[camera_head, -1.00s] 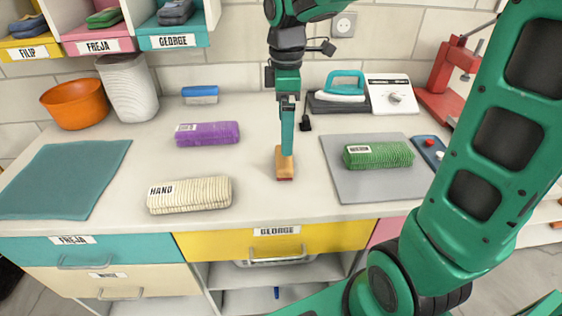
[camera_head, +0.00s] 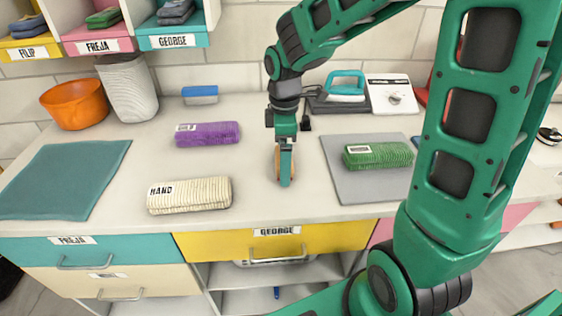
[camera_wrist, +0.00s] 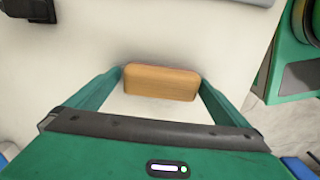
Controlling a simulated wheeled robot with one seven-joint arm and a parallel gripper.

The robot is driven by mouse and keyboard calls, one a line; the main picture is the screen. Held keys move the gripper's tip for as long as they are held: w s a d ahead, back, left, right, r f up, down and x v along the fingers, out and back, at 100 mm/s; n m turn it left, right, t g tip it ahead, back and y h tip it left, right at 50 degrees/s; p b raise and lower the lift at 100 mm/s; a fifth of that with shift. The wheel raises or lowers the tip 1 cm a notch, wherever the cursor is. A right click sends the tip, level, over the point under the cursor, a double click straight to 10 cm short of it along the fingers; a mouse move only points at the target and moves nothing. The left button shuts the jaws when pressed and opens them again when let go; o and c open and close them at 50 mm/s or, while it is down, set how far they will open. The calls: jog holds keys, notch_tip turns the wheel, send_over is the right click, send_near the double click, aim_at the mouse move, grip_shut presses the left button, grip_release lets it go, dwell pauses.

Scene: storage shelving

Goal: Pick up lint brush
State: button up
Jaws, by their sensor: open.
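The lint brush, a wooden block with a reddish underside edge, stands on the white counter (camera_head: 262,200). It shows as a tan block (camera_wrist: 162,83) between my fingertips in the wrist view. In the head view my gripper (camera_head: 286,182) covers most of it, and only thin wooden edges show beside the finger. My gripper is open and lowered around the brush, with one finger at each end of it. I cannot tell whether either finger touches it.
A cream rolled towel (camera_head: 190,195) and a purple one (camera_head: 208,134) lie to the left. A green towel (camera_head: 378,155) lies on a grey mat (camera_head: 365,187) to the right. An iron (camera_head: 345,88) stands behind. The counter's front edge is close, above the yellow drawer (camera_head: 220,246).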

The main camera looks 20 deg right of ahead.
jog(key=c, duration=0.9)
jog(key=shift+c, duration=0.2)
jog(key=shift+r, duration=0.15)
jog(key=shift+r, duration=0.55)
notch_tip(320, 180, up, 3)
jog(key=shift+w, duration=0.1)
jog(key=s+a+r, duration=0.6)
jog(key=s+a, duration=0.1)
jog(key=s, duration=0.2)
jog(key=shift+a+r, duration=0.35)
